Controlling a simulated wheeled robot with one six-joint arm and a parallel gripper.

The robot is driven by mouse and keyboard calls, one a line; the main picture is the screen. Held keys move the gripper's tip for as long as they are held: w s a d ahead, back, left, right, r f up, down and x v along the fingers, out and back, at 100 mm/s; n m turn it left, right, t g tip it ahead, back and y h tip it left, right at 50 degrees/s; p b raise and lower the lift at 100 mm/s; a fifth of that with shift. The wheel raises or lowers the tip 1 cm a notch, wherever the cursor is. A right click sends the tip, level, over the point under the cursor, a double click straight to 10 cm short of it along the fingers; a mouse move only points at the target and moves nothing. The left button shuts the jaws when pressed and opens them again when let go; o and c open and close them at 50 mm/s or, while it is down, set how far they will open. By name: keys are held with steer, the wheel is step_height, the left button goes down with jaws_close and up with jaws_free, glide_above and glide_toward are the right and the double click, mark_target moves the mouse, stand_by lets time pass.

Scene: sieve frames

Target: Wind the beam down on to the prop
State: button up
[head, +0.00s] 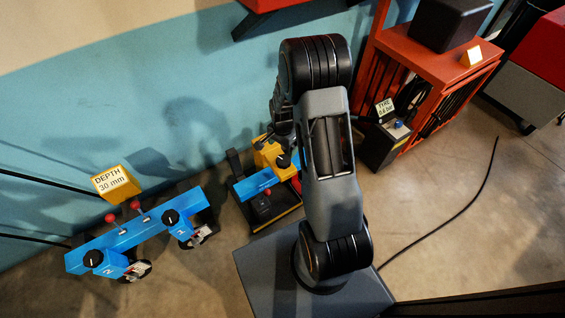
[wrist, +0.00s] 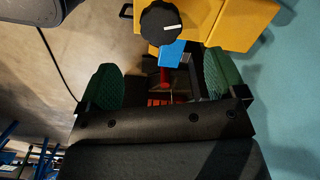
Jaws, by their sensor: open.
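A rig with a yellow housing (head: 268,155) stands beyond my arm in the head view, partly hidden by it. A short blue beam (head: 252,184) juts from it above a black block (head: 262,207), which may be the prop. I cannot tell whether they touch. In the wrist view a black knob (wrist: 160,22) with a white mark sits on the yellow housing (wrist: 245,22). The blue beam's end (wrist: 168,54) and a red part (wrist: 165,78) show below it. My gripper (wrist: 163,80) is open, its green pads apart with nothing gripped. The knob lies ahead of the pads.
A longer blue bar (head: 135,230) with two black knobs and a yellow "DEPTH 30 mm" sign (head: 115,182) stands left. A dark box (head: 385,145) with a "TYRE" label and an orange rack (head: 430,100) stand right. A cable (head: 445,225) crosses the floor.

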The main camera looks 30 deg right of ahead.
mark_target(283, 161)
step_height(283, 161, down, 9)
steer(key=b, duration=0.3)
steer(key=shift+f, duration=0.15)
steer(key=c, duration=0.9)
steer(key=shift+n, duration=0.3)
